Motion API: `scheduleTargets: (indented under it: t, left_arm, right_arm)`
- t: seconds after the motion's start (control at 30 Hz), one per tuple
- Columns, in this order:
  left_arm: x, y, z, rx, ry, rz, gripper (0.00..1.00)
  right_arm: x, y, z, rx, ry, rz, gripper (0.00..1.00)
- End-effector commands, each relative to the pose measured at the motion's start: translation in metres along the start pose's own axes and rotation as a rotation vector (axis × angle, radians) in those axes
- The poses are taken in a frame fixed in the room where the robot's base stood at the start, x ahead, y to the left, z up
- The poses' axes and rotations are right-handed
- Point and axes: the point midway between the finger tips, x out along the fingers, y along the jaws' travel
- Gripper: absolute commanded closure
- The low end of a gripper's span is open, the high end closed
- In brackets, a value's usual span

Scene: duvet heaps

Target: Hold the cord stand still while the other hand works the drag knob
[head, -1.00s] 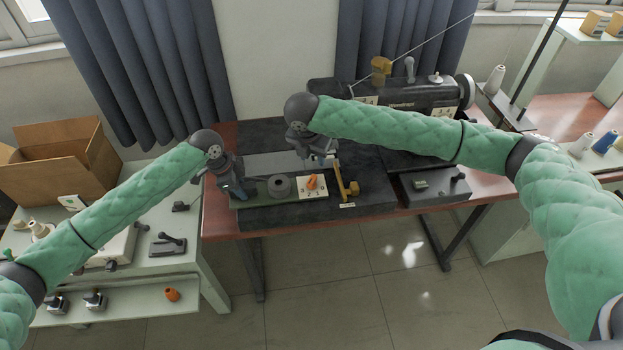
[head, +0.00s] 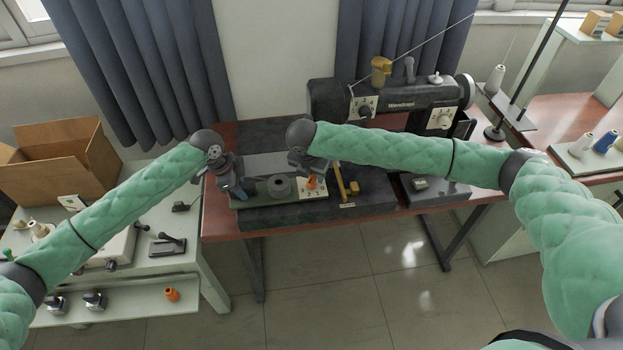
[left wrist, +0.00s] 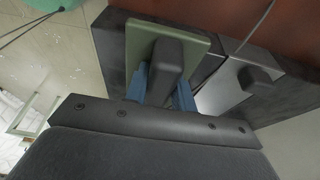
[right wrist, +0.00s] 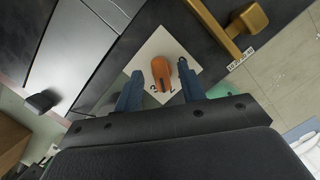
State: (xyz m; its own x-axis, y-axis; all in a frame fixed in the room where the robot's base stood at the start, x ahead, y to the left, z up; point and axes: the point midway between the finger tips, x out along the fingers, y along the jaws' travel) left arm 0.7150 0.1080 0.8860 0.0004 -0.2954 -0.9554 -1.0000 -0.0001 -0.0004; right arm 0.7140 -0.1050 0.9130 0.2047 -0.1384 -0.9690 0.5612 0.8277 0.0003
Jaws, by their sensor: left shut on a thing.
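The cord stand is a long green base (head: 290,194) on the dark mat. It carries a grey round drum (head: 279,186) and a white plate with the orange drag knob (head: 311,182) at its right end. My left gripper (head: 240,190) is shut on the dark grey block at the stand's left end; the block (left wrist: 173,60) shows between the blue fingers in the left wrist view. My right gripper (head: 309,175) is above the knob. In the right wrist view the knob (right wrist: 161,72) lies between the open fingers, with gaps on both sides.
A brass lever (head: 340,183) stands close right of the stand. A black sewing machine (head: 400,105) is behind, to the right. A cardboard box (head: 62,165) sits on the left side table. The table's front edge is just in front of the stand.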

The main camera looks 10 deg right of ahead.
Motion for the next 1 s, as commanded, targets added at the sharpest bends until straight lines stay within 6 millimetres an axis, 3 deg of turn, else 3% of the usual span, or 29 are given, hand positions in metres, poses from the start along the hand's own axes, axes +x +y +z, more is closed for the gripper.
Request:
scheduleTargets:
  t: [0.3, 0.67, 0.83, 1.0]
  left_arm:
    - [0.002, 0.001, 0.001, -0.001, -0.002, 0.002, 0.95]
    - [0.002, 0.001, 0.001, -0.001, -0.001, 0.002, 0.95]
    - [0.002, 0.001, 0.001, -0.001, -0.001, 0.002, 0.95]
    - [0.002, 0.001, 0.001, -0.001, -0.002, 0.002, 0.95]
  right_arm:
    - [0.016, 0.0, -0.004, 0.0, 0.0, 0.0, 0.6]
    - [0.018, 0.0, -0.004, 0.0, -0.001, 0.0, 0.6]
    - [0.018, 0.0, -0.004, 0.0, -0.001, 0.0, 0.91]
    - [0.018, 0.0, -0.005, 0.043, 0.001, -0.012, 0.93]
